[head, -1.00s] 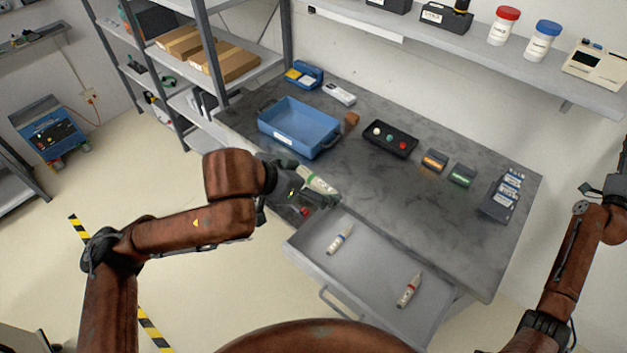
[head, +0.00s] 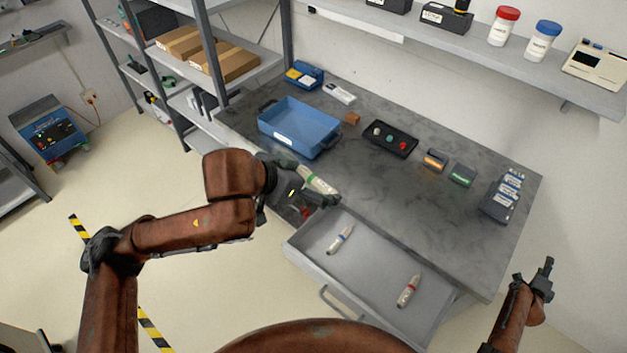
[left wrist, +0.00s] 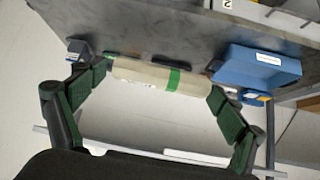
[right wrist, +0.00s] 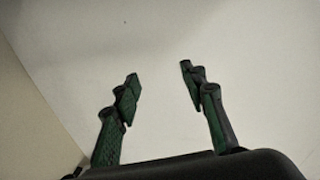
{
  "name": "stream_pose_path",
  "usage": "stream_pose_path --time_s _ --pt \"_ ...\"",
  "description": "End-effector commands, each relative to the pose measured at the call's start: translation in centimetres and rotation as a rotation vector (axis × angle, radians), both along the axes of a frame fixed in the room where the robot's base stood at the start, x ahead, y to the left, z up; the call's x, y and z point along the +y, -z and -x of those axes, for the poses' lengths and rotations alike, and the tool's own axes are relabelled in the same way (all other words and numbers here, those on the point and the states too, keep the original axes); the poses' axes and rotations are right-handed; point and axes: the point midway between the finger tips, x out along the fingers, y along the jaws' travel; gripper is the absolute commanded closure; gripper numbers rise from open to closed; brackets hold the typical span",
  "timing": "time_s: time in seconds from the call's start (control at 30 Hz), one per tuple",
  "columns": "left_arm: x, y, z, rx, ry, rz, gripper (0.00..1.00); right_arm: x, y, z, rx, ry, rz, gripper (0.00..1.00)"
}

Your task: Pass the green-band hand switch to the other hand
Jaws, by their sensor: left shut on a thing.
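The green-band hand switch (head: 318,181) is a pale cylinder with a green band, held by my left gripper (head: 318,190) above the near edge of the bench, by the open drawer. In the left wrist view the hand switch (left wrist: 150,75) lies lengthwise between the two fingers of my left gripper (left wrist: 155,82), its ends against the fingertips. My right gripper (head: 545,278) is at the right, off the bench's right side and well apart from the switch. In the right wrist view my right gripper (right wrist: 160,72) has its fingers spread, with nothing between them.
The open drawer (head: 375,255) holds a blue-band switch (head: 340,239) and a red-band switch (head: 409,291). On the bench (head: 400,215) stand a blue tray (head: 300,133), a black tray with coloured buttons (head: 390,138) and small boxes.

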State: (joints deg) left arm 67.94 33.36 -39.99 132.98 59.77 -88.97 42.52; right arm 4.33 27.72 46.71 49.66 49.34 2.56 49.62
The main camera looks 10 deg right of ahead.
Motion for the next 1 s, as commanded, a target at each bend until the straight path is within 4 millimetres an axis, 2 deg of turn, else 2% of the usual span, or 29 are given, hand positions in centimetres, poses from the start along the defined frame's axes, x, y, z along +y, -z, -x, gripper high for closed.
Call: stream_pose_path --time_s 0.03,0.2,0.37,0.57,0.77,1.0 --pt "0.0 0.0 0.0 -0.001 0.000 0.001 0.36 1.2 2.4 1.0 0.011 0.009 -0.037 0.61" --pt "0.0 0.0 0.0 -0.001 0.000 0.001 0.36 5.6 9.6 4.2 0.060 0.025 -0.140 0.61" --pt "0.0 0.0 0.0 -0.001 0.000 0.001 0.36 10.4 15.7 7.1 0.139 0.015 -0.220 0.61" --pt "0.0 0.0 0.0 -0.001 0.000 0.001 0.36 17.4 22.6 10.6 0.317 -0.076 -0.278 0.61" --pt "0.0 0.0 0.0 -0.001 0.000 0.001 0.36 25.4 28.4 13.6 0.613 -0.319 -0.251 0.61" --pt "0.0 0.0 0.0 -0.001 0.000 0.001 0.36 36.0 33.9 17.6 1.029 -0.787 -0.103 0.61"
